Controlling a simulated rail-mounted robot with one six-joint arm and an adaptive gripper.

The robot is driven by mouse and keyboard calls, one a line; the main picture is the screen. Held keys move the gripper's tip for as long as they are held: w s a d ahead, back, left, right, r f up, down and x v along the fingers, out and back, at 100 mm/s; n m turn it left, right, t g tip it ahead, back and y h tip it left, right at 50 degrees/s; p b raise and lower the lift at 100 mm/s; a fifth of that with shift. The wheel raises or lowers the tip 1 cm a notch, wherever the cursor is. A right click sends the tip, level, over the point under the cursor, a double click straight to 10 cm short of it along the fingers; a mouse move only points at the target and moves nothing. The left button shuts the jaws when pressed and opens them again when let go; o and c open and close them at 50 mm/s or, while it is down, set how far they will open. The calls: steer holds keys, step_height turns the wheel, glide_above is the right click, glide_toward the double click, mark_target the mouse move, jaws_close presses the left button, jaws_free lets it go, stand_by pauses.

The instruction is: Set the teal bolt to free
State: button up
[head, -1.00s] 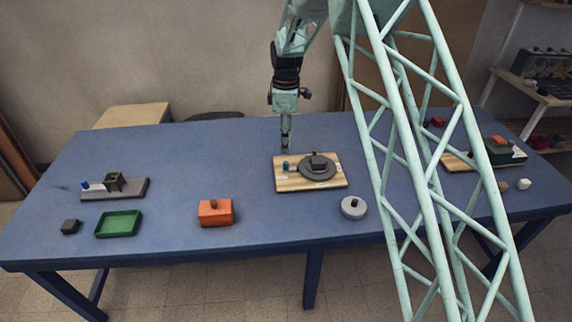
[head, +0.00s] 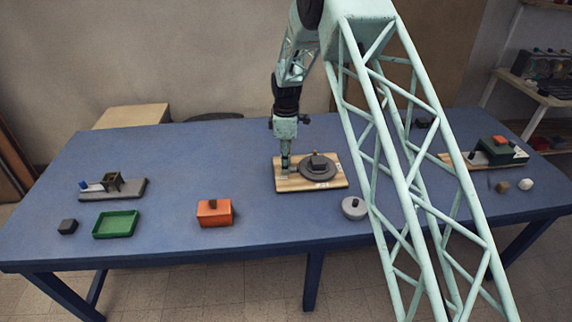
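A light wooden board (head: 330,182) lies on the blue table a little right of the middle. It carries a round dark grey disc (head: 304,172) with a dark block (head: 319,161) on top. Small white labels show on the board, too small to read. My gripper (head: 285,171) points straight down at the left part of the board, beside the disc. Its fingertips are where the small teal bolt showed earlier. The bolt is now hidden by the gripper, so I cannot tell its position. Whether the fingers are open, or touch the bolt, is too small to tell.
An orange box (head: 214,213), a green tray (head: 117,224), a dark cube (head: 67,227) and a grey base with a blue-ended bolt (head: 125,194) lie left. A grey round lidded piece (head: 354,208) is front right. A dark green box (head: 498,150) stands far right.

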steer(key=shift+c, duration=0.9)
jaws_close()
steer(key=shift+s+a, duration=0.15)
steer(key=shift+a, duration=0.55)
steer(key=shift+s+a, duration=0.1)
steer(key=shift+a, duration=0.55)
steer(key=shift+o, duration=0.9)
jaws_free()
steer(key=shift+a, duration=0.2)
steer(key=shift+d, duration=0.1)
